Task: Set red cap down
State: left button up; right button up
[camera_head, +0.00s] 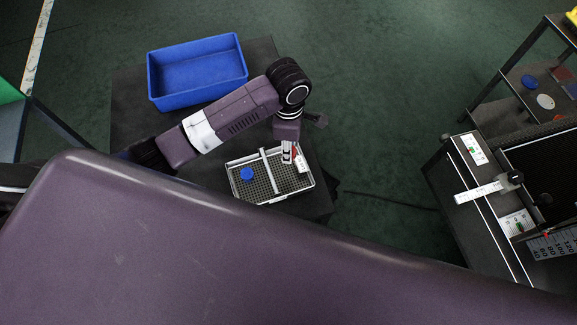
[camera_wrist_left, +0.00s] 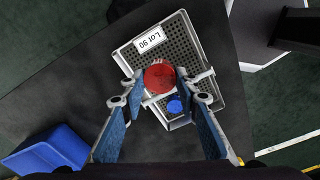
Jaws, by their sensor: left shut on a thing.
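The red cap (camera_wrist_left: 159,77) is between the fingertips of my left gripper (camera_wrist_left: 160,84) in the left wrist view. The gripper is shut on it, over the perforated tray (camera_wrist_left: 207,56). Whether the cap touches the tray floor I cannot tell. A divider bar crosses the tray; the red cap shows near it, towards the "Lot 90" label (camera_wrist_left: 149,39). A blue cap (camera_wrist_left: 175,106) lies in the tray beyond the divider. In the head view my left gripper (camera_head: 287,153) is over the right part of the tray (camera_head: 242,202), and the cap is mostly hidden. My right gripper is not in view.
An empty blue bin (camera_head: 199,98) stands on the same dark table (camera_head: 130,118), behind my left arm. Open floor lies between.

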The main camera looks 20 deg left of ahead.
aim_at(288, 172)
pick_arm(q)
notch_tip(288, 172, down, 12)
jog(key=shift+r+b, duration=0.25)
jog(key=shift+b, duration=0.3)
jog(key=o, duration=0.9)
jog(key=shift+f, duration=0.1)
notch_tip(288, 172, up, 12)
jog(key=shift+r+p, duration=0.15)
jog(key=shift+p, duration=0.5)
